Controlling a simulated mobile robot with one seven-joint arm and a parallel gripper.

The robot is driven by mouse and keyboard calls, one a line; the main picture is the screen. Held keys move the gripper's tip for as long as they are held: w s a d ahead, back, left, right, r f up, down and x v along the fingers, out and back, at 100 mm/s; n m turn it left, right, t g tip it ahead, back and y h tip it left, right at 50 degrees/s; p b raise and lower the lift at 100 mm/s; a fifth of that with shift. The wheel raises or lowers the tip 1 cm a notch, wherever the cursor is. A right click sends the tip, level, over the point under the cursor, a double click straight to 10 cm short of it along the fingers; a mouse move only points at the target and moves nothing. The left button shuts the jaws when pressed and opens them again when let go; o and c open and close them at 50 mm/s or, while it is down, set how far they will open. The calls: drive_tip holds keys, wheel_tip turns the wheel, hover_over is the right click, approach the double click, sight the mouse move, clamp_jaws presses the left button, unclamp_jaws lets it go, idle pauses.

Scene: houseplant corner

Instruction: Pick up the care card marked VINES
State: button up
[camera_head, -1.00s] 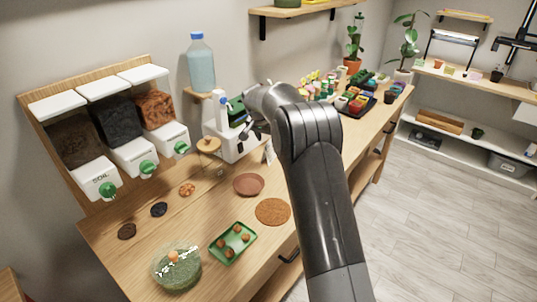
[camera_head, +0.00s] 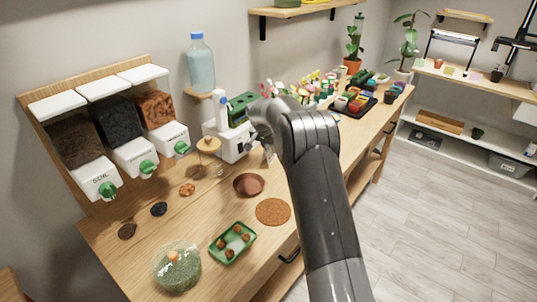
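I cannot make out the VINES marking on any card in this view. Green cards or packets (camera_head: 243,104) stand in a white holder (camera_head: 236,143) at the back of the wooden bench. A small pale upright piece (camera_head: 268,153) shows beside the holder, just under my wrist; I cannot tell whether it is a card or part of my gripper. My arm reaches over the bench's front edge, and its end is beside the right side of the holder. My fingertips are too small and too covered by the wrist to read.
A terracotta saucer (camera_head: 249,184), a cork mat (camera_head: 273,211), a green tray (camera_head: 232,243) with brown balls and a glass bowl (camera_head: 177,267) occupy the front bench. Bins (camera_head: 101,180) stand left. A blue bottle (camera_head: 201,64) sits on a small shelf. Colourful pots (camera_head: 355,100) lie beyond my arm.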

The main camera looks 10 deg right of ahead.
clamp_jaws()
drive_tip(key=shift+r, duration=0.1)
